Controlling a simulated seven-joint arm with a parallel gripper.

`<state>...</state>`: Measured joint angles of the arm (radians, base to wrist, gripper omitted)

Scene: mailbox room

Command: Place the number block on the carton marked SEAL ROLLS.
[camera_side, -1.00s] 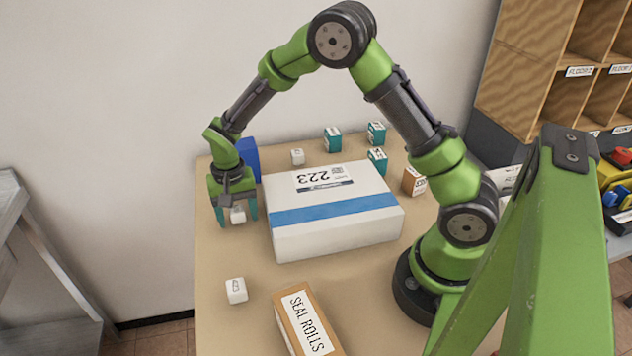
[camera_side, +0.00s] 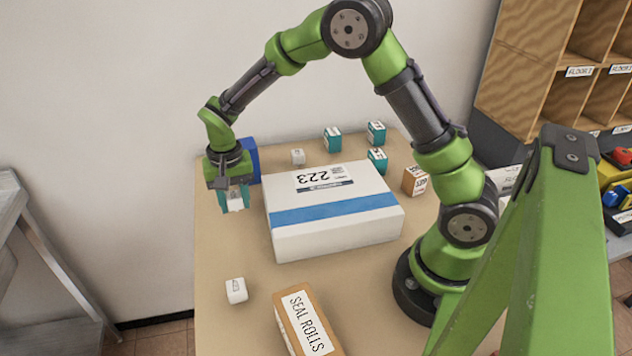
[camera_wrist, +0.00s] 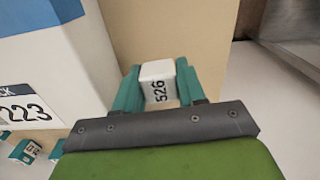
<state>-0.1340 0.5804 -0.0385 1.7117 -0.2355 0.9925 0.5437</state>
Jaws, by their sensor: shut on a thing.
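My gripper (camera_side: 235,197) is shut on a white number block (camera_side: 236,205) and holds it above the table, left of the big white parcel. In the wrist view the block (camera_wrist: 158,83) sits between the teal fingertips (camera_wrist: 157,90) and reads 526. The carton marked SEAL ROLLS (camera_side: 307,322) is a long brown box with a white label, at the front of the table; its near end is cut off by the picture edge. Another white block (camera_side: 236,290) with a dark mark lies on the table left of the carton. A third white block (camera_side: 297,157) is at the back.
A large white parcel with a blue band (camera_side: 335,212), marked 223, fills the middle of the table (camera_side: 225,250). Several small teal boxes (camera_side: 376,133), a brown box (camera_side: 414,181) and a blue object (camera_side: 250,160) stand around it. The left table strip is mostly free.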

